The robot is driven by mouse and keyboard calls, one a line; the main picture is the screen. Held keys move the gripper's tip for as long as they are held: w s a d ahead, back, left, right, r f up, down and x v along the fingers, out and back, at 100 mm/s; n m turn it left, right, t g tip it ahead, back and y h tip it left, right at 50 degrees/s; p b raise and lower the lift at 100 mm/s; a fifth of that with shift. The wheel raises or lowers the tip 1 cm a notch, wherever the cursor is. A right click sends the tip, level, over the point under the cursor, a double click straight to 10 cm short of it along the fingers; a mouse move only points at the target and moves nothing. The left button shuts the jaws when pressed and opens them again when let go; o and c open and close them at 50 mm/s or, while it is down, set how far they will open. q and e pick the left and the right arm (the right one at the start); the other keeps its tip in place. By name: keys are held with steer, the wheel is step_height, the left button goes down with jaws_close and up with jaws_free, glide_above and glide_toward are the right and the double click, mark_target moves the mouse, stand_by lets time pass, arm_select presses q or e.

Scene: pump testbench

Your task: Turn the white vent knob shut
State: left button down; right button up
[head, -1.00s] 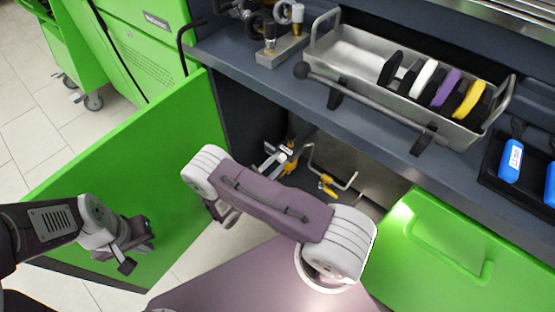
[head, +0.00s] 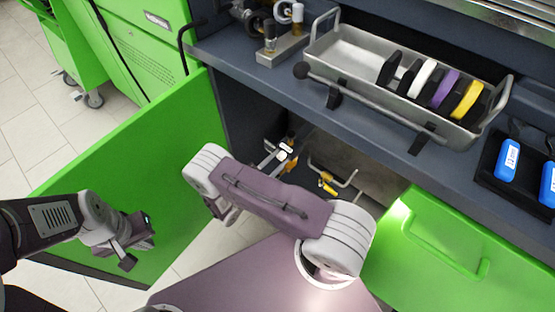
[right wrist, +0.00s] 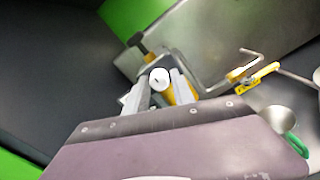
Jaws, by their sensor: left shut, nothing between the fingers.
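The white vent knob (right wrist: 159,79) shows as a small round white cap in the right wrist view. It sits inside the open lower cabinet. My right gripper (right wrist: 161,84) has one finger on each side of the knob. The fingers are apart, and whether they touch the knob cannot be told. In the head view, my right gripper (head: 276,156) is partly hidden behind my own arm, by the small pipe fittings. My left gripper (head: 128,256) is shut and empty in front of the green door, far from the knob.
The open green door (head: 140,170) stands left of the opening and a green panel (head: 455,245) lies right. A yellow-handled valve (right wrist: 258,76) on a bent pipe is right of the knob. The bench above carries a metal tray (head: 350,55) with coloured discs.

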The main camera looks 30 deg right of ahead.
steer(key=shift+o, duration=0.9)
steer(key=shift+s+a+r, duration=0.1)
steer(key=shift+a+r, duration=0.05)
steer(key=shift+a, duration=0.25)
steer(key=p+v, duration=0.2)
steer(key=v, duration=0.6)
steer(key=shift+s+a, duration=0.15)
steer(key=shift+a, duration=0.05)
